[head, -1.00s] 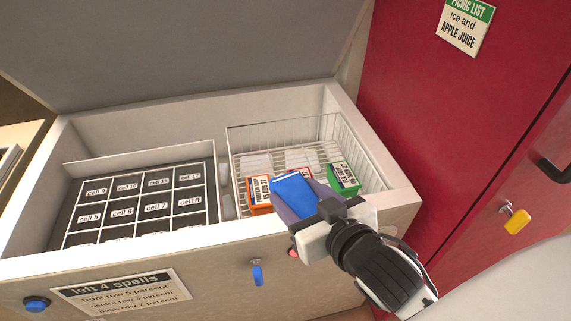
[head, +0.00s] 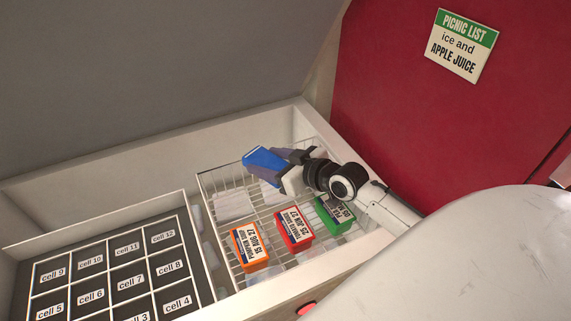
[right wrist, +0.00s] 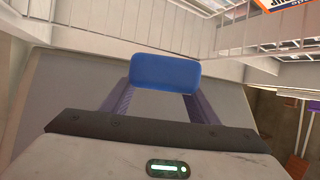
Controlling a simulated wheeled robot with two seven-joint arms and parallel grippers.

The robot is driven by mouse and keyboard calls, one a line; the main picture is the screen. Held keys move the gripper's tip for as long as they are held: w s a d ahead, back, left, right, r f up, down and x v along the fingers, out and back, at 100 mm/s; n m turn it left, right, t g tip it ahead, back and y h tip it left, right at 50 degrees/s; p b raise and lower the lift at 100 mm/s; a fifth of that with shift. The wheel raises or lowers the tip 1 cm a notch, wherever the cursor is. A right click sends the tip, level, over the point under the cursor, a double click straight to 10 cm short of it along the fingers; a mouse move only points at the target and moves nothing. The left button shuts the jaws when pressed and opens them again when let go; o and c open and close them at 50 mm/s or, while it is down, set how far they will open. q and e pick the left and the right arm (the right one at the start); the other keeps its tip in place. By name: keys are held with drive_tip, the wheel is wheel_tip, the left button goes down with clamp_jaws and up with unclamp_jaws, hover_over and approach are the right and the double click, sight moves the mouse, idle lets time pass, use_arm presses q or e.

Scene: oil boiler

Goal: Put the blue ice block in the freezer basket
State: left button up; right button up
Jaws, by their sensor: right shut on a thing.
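The blue ice block (head: 266,161) is held by my right gripper (head: 283,163) over the back part of the white wire freezer basket (head: 206,189). It also shows in the right wrist view (right wrist: 165,73), between the two purple-grey fingers. The block looks raised above the basket floor; how high, I cannot tell. Below it in the basket lie white packs and, nearer the front, an orange box (head: 250,246), a red box (head: 294,229) and a green box (head: 333,215). My left gripper is not in view.
The chest freezer's raised lid (head: 150,80) stands behind. A black tray of labelled cells (head: 110,285) fills the left side. A red cabinet (head: 400,120) with a picnic list sign (head: 461,46) stands at the right. The back left of the basket holds flat white packs.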

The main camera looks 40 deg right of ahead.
drive_tip(key=shift+w+d+f, duration=0.1)
drive_tip(key=shift+w+d, duration=0.15)
drive_tip(key=shift+d, duration=0.25)
drive_tip(key=shift+w+d, duration=0.25)
drive_tip(key=shift+d, duration=0.25)
use_arm(q)
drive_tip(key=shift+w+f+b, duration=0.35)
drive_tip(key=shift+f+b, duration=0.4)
drive_tip(key=shift+b, duration=0.25)
use_arm(e)
wheel_tip(320, 180, down, 9)
drive_tip(key=shift+f, duration=0.35)
drive_tip(key=o, duration=0.9)
drive_tip(key=shift+f+b, duration=0.15)
drive_tip(key=shift+b, duration=0.2)
drive_tip(key=shift+c, duration=0.2)
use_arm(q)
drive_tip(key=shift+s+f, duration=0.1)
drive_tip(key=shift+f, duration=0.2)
use_arm(e)
drive_tip(key=o, duration=0.4)
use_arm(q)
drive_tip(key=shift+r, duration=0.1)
use_arm(e)
drive_tip(key=shift+r, duration=0.2)
